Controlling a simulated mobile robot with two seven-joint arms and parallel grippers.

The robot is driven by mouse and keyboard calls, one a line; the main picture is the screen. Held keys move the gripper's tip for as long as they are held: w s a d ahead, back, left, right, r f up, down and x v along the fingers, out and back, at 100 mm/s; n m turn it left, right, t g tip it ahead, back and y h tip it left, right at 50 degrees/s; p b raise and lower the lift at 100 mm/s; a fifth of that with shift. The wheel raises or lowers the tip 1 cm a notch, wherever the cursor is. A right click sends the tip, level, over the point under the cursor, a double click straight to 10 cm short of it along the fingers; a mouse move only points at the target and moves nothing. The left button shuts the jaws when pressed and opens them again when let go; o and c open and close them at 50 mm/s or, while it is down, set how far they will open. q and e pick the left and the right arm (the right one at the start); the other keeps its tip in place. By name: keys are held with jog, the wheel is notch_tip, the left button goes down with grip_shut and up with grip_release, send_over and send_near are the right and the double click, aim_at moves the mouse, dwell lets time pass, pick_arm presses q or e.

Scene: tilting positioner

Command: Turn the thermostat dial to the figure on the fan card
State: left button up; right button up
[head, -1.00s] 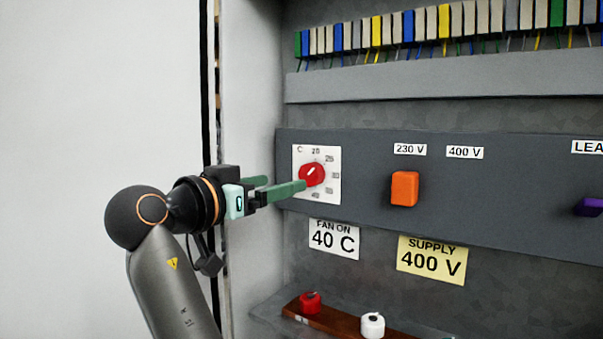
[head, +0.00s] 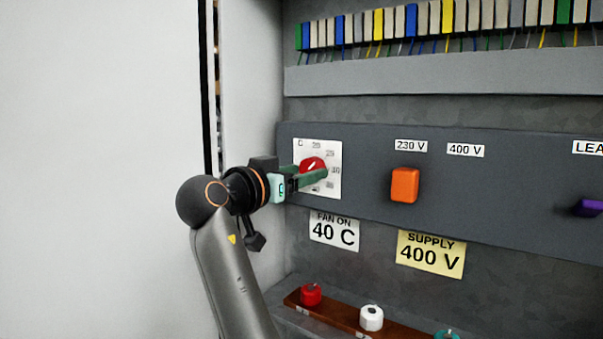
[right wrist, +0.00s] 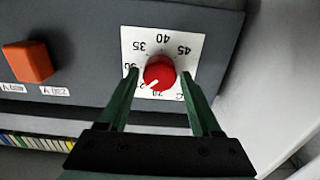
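The red thermostat dial (head: 312,164) sits on a white scale plate (head: 333,185) at the left of the dark panel. In the right wrist view, the dial (right wrist: 159,72) shows a white pointer line aimed near the 25 mark. My right gripper (right wrist: 160,74) is open, with one green finger on each side of the dial and a visible gap to it on both sides. In the head view, the right gripper (head: 310,172) partly hides the dial and scale. The fan card (head: 334,231) below reads "FAN ON 40 C". My left gripper is not in view.
An orange switch (head: 404,185) stands right of the dial, under 230 V and 400 V labels. A yellow supply card (head: 431,255) reads 400 V. A purple part (head: 589,207) is at the far right. The cabinet side wall (head: 254,90) is close on the left.

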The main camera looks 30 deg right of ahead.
grip_shut()
dwell(0.3)
